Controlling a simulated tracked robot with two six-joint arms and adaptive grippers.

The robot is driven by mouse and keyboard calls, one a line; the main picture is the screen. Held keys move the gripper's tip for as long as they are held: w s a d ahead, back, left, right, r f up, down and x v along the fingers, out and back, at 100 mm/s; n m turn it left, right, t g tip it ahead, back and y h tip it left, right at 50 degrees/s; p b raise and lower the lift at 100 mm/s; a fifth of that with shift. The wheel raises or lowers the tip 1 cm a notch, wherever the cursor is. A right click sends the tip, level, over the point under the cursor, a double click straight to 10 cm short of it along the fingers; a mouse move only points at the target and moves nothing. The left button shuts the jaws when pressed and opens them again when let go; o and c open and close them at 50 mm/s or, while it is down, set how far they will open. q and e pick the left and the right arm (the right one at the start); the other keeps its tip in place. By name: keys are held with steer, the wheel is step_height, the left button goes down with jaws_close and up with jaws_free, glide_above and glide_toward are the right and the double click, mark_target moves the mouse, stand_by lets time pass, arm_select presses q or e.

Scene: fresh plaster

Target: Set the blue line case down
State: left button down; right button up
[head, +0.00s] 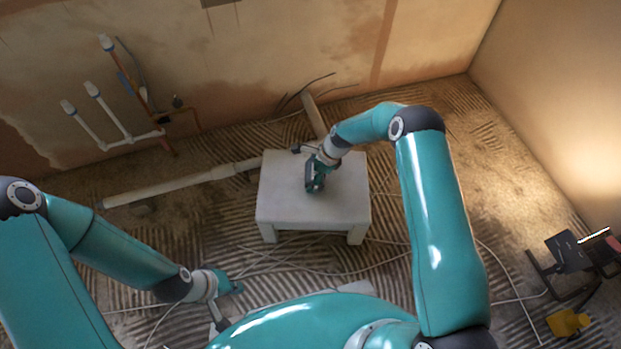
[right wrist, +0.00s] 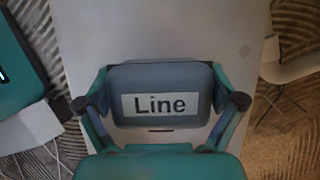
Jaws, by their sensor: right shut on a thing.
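The blue line case (right wrist: 160,76) is a small grey-blue box with a pale label reading "Line". My right gripper (right wrist: 161,104) is shut on it, with one finger at each side. There the gripper mostly hides the case, and I cannot tell whether the case touches the stool. My left gripper (head: 232,288) is low over the floor, left of and nearer than the stool; its fingers are too small to judge.
A pale pipe (head: 185,187) lies on the ridged floor left of the stool. White upright pipes (head: 110,115) stand by the back wall. Loose cables cross the floor around the stool. A dark work lamp (head: 568,252) and a yellow object (head: 568,322) are at the right. The stool's right side is bare.

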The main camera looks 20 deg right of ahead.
steer(key=shift+f, duration=0.65)
steer(key=shift+f, duration=0.1)
steer(key=o, duration=0.9)
steer(key=p+v, duration=0.4)
steer(key=v, duration=0.8)
steer(key=s+a+n, duration=0.2)
steer(key=s+n, duration=0.4)
steer(key=s, duration=0.3)
steer(key=s+a+f+n, duration=0.1)
steer(key=s+a+n, duration=0.2)
steer(key=s+n, duration=0.4)
steer(key=s+a+n, duration=0.2)
steer(key=s+n, duration=0.4)
steer(key=s, duration=0.5)
steer(key=shift+a+f+n+g, duration=0.15)
steer(key=shift+a+n+g, duration=0.15)
steer(key=shift+a+g, duration=0.1)
